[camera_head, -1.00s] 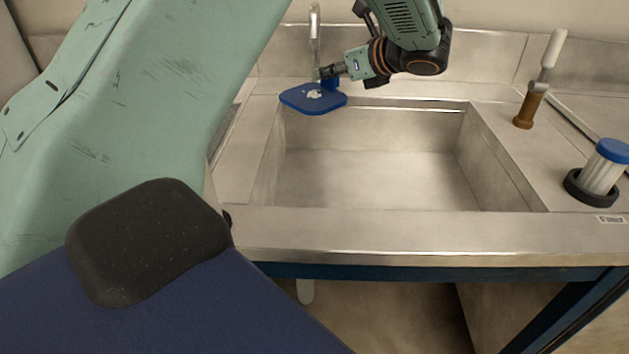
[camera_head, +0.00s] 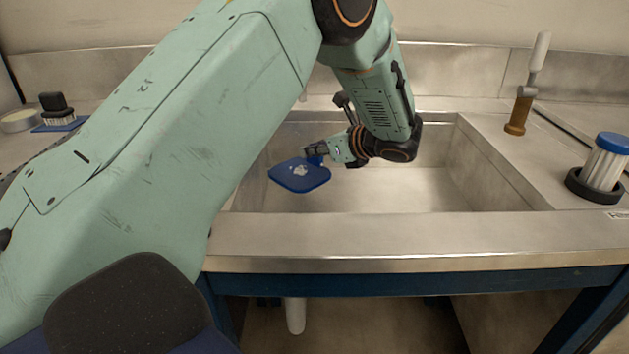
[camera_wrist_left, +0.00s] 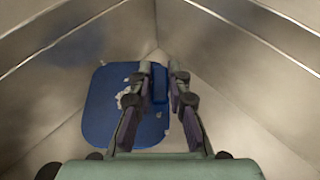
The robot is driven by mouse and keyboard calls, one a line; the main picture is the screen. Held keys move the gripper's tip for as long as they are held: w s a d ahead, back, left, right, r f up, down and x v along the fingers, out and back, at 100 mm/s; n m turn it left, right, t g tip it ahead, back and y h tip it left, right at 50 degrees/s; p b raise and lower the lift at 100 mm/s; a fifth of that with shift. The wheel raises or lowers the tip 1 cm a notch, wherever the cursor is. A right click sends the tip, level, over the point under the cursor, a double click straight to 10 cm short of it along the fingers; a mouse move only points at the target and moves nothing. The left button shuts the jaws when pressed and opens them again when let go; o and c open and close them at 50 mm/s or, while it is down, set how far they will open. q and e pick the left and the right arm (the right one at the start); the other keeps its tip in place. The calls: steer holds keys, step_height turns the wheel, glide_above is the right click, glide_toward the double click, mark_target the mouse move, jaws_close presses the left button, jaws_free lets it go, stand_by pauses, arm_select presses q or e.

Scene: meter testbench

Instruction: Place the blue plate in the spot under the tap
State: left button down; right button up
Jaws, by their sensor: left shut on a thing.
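The blue plate (camera_head: 299,176) is a rounded square with white-grey patches on its top. My left gripper (camera_head: 318,151) is shut on the plate's raised blue grip and holds it over the sink (camera_head: 400,190), near the sink's left side. In the left wrist view the plate (camera_wrist_left: 100,100) shows below and left of the fingers, and the gripper (camera_wrist_left: 160,85) has the blue grip between its fingertips. The tap is mostly hidden behind my left arm. My right gripper is not in view.
A blue-capped filter (camera_head: 603,165) sits in a black ring there. A black brush (camera_head: 57,110) rests on a blue mat at the left. The sink's right part is empty.

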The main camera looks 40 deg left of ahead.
mark_target(314, 172)
arm_select(q)
steer(key=shift+a+f, duration=0.1)
steer(key=shift+f, duration=0.75)
step_height(314, 172, down, 4)
steer(key=shift+f+b, duration=0.15)
steer(key=shift+b, duration=0.9)
steer(key=c, duration=1.3)
jaws_free()
steer(key=p+v, duration=0.3)
steer(key=v, duration=0.8)
steer(key=shift+s+p, duration=0.1)
steer(key=shift+p, duration=0.25)
steer(key=shift+s+d+r, duration=0.1)
steer(key=shift+d+r, duration=0.15)
steer(key=shift+d, duration=0.3)
